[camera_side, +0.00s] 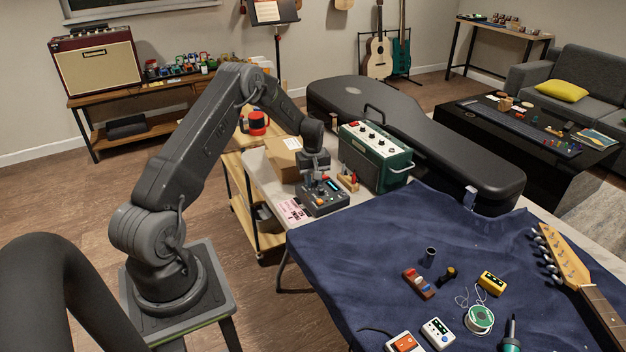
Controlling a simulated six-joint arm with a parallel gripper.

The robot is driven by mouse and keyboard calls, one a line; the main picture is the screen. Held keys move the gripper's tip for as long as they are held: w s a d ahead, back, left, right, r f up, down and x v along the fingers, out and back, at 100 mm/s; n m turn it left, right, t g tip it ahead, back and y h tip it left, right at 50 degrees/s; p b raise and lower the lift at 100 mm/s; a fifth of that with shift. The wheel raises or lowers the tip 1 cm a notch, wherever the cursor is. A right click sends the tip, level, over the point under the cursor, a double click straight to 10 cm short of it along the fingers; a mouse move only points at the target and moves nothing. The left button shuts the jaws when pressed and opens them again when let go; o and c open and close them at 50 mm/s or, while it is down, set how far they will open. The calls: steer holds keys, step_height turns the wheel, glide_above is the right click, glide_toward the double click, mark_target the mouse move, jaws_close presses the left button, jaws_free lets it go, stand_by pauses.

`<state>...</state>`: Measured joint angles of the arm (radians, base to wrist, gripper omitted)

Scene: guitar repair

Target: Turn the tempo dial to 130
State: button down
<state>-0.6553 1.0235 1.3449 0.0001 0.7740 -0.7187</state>
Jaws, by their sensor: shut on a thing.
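A small dark box with a lit display (324,197) sits on the near left end of the table, beside the green amplifier. It looks like the tempo device, but the display's number is too small to read. My gripper (318,182) points down onto the top of this box. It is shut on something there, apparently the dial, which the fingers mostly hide. The dial's setting cannot be made out.
A green amplifier (377,156) stands right of the box, with a small wooden holder of tools (348,182) between them. A cardboard box (284,158) is behind my gripper. A pink-and-white paper (292,211) lies to the left. A black guitar case (430,140) lies behind.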

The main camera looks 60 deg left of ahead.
mark_target(313, 182)
steer(key=m, duration=0.6)
steer(key=shift+m, duration=0.3)
steer(key=m, duration=0.5)
steer(key=shift+m, duration=0.3)
steer(key=c, duration=1)
jaws_free()
step_height(313, 182, up, 14)
steer(key=shift+f, duration=0.1)
